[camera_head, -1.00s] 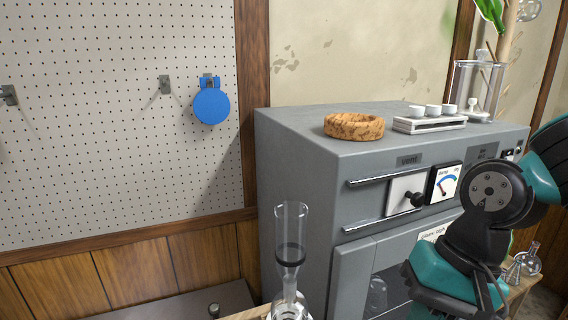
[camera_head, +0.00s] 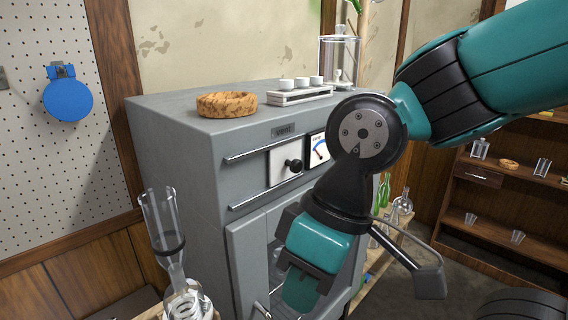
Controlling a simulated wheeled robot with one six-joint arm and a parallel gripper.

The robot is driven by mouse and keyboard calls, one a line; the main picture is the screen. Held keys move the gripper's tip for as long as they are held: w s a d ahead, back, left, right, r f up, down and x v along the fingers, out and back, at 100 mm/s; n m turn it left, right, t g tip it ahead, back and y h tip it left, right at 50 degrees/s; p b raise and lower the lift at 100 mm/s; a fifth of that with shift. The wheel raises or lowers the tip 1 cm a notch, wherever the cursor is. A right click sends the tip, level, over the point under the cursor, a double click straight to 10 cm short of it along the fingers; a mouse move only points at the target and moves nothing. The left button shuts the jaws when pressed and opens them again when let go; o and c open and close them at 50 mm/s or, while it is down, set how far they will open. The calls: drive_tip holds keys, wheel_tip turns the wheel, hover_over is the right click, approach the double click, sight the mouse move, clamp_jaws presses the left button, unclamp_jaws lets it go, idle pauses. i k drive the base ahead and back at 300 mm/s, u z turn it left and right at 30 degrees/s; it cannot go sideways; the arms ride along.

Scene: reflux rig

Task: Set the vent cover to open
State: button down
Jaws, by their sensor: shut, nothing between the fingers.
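The vent cover (camera_head: 281,168) is a white square plate with a black knob (camera_head: 293,165) on the front of the grey cabinet (camera_head: 175,130). It sits between an upper rail (camera_head: 255,152) and a lower rail (camera_head: 262,194), towards their right end beside a dial. Plain grey front shows between the rails to its left. My gripper (camera_head: 302,288) is below the cover, in front of the cabinet door, apart from the knob. It is shut and empty; its fingertips are not clear.
My arm hides the cabinet's right front. A cork ring (camera_head: 227,104) and a white rack (camera_head: 299,94) with small cups stand on top. Glassware (camera_head: 168,235) stands close at the lower left. A blue disc (camera_head: 68,98) hangs on the pegboard. Wooden shelves stand at right.

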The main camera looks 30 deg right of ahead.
sight(285, 162)
drive_tip(key=z, duration=2.6)
drive_tip(key=k, duration=0.45)
drive_tip(key=u, duration=0.95)
